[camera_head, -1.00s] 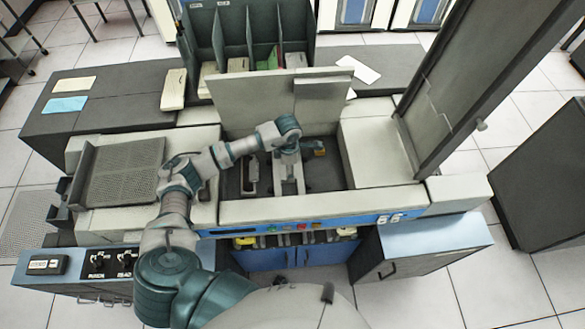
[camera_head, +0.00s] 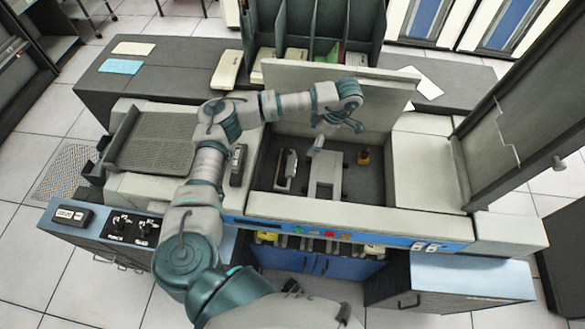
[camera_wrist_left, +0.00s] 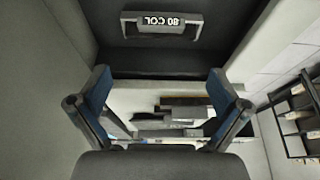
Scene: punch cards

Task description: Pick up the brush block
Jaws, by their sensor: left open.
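A dark block with a pale handle (camera_head: 286,170) stands in the left part of the open machine bay. It may be the brush block, but I cannot tell for sure. The left wrist view shows a handle labelled "80 COL" (camera_wrist_left: 162,24) on a dark surface; I cannot tell if it is the same piece. My left gripper (camera_head: 338,134) is above the bay, right of the handled block and apart from it. In the left wrist view the jaws (camera_wrist_left: 158,82) are spread with nothing between them. My right gripper is not in view.
A dark handled piece (camera_head: 237,165) lies on the left ledge. A tall dark cover (camera_head: 500,120) rises at right.

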